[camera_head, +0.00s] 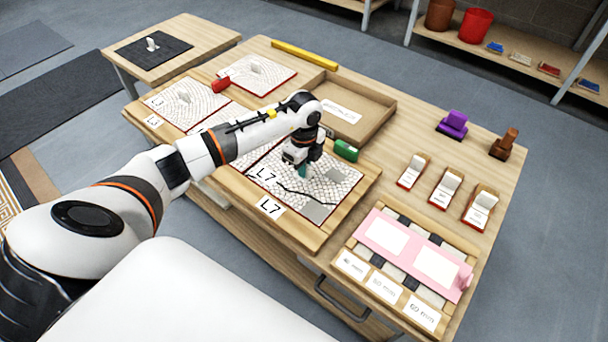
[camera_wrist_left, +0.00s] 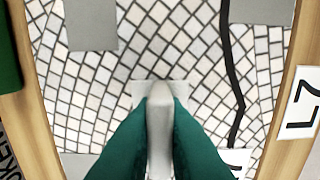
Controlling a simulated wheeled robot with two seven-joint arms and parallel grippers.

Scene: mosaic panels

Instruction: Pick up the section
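The L7 mosaic panel (camera_head: 343,192) lies in a wooden frame on the table, with pale stones, a black wavy line and plain grey patches. The section shows as a pale upright grip (camera_wrist_left: 160,125) on a small light square plate in the left wrist view, set on the mosaic. My left gripper (camera_head: 303,171) is low over the panel, pointing down. Its green fingers in the left wrist view (camera_wrist_left: 160,135) lie against both sides of the grip with no visible gap. The gripper hides the grip in the head view. My right gripper is not in view.
A green block (camera_head: 346,151) sits on the frame's far edge, close to my left gripper. An open wooden tray (camera_head: 378,112) lies behind. Other panels (camera_head: 265,72) with pale grips lie at the back left.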

